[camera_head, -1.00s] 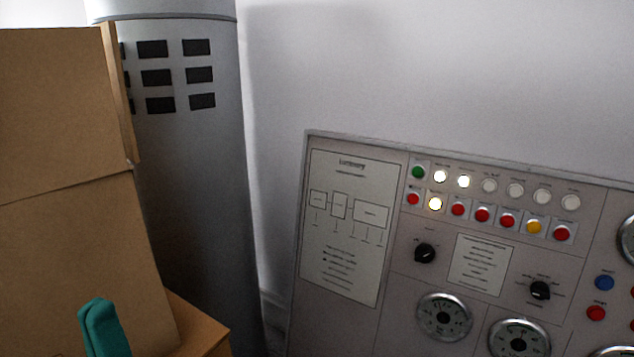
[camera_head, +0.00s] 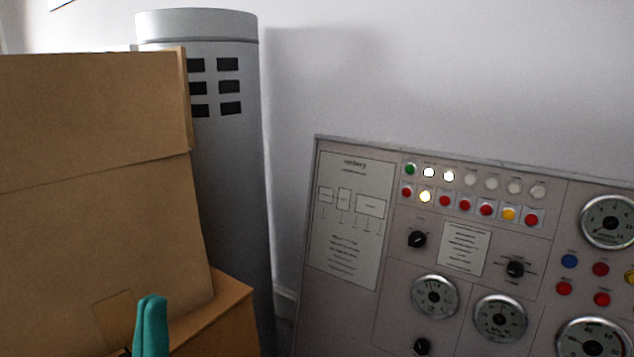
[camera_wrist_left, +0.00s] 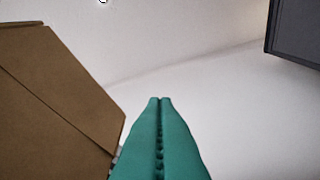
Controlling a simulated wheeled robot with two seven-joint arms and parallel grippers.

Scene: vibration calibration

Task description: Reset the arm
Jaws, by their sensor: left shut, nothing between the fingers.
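My left gripper (camera_head: 151,325) has green fingers and shows at the bottom left of the head view, in front of the cardboard boxes. In the left wrist view its two fingers (camera_wrist_left: 160,100) are pressed together with nothing between them. They point toward a plain pale wall, and the tips touch nothing that I can see. The rest of my left arm is below the head view. My right gripper is in neither view.
Stacked cardboard boxes (camera_head: 90,130) fill the left; a box also shows in the left wrist view (camera_wrist_left: 55,100). A grey vented cylinder (camera_head: 230,170) stands behind them. A control panel (camera_head: 405,330) with buttons and gauges stands at right. A dark box (camera_wrist_left: 295,35) shows upper right.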

